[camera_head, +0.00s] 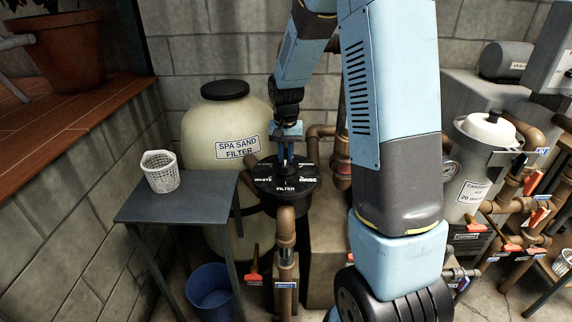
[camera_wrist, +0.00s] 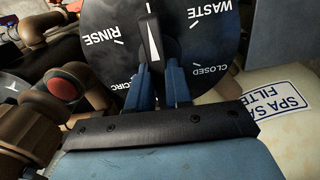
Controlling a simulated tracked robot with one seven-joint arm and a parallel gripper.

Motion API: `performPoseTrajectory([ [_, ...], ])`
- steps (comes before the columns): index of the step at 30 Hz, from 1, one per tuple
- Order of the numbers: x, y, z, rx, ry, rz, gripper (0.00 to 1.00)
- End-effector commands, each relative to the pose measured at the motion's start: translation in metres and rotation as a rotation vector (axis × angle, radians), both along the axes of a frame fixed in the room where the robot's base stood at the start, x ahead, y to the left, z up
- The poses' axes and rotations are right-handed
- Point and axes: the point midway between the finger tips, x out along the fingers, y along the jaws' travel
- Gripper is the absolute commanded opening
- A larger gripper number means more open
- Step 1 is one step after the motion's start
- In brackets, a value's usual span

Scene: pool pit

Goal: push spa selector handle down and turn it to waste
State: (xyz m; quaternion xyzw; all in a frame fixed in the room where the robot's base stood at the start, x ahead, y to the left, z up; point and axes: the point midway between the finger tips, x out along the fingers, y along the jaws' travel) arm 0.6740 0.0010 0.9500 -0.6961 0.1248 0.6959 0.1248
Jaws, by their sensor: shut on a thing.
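The spa selector (camera_head: 287,198) is a round black dial on the pipework in front of the cream spa sand filter. In the wrist view its face (camera_wrist: 105,62) shows RINSE at left, WASTE at upper right and CLOSED at lower right. The black handle (camera_wrist: 153,35) has a white line pointing to the top of the picture, between RINSE and WASTE. In the head view FILTER is on the near side and WASTE at left. My gripper (camera_wrist: 160,72) has its blue fingers shut on the handle from either side. It also shows above the dial in the head view (camera_head: 286,163).
The spa sand filter (camera_head: 199,130) stands behind the dial. A dark side table (camera_head: 190,210) with a white basket (camera_head: 160,171) is at left, with a blue bucket (camera_head: 211,290) below. Pipes and valves crowd the right. A vertical pipe (camera_head: 286,228) rises in front of the dial.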

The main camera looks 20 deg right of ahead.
Motion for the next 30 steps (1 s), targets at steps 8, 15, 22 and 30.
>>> performPoseTrajectory([
  [8, -0.0003, 0.0007, -0.0005, -0.001, 0.001, -0.297, 0.0],
  [15, -0.0003, 0.001, -0.0005, 0.0, 0.001, -0.568, 0.0],
  [22, -0.0003, 0.001, -0.0006, 0.0, 0.001, -0.826, 0.0],
  [30, -0.0002, 0.0011, -0.0005, 0.0, 0.001, -1.006, 0.0],
])
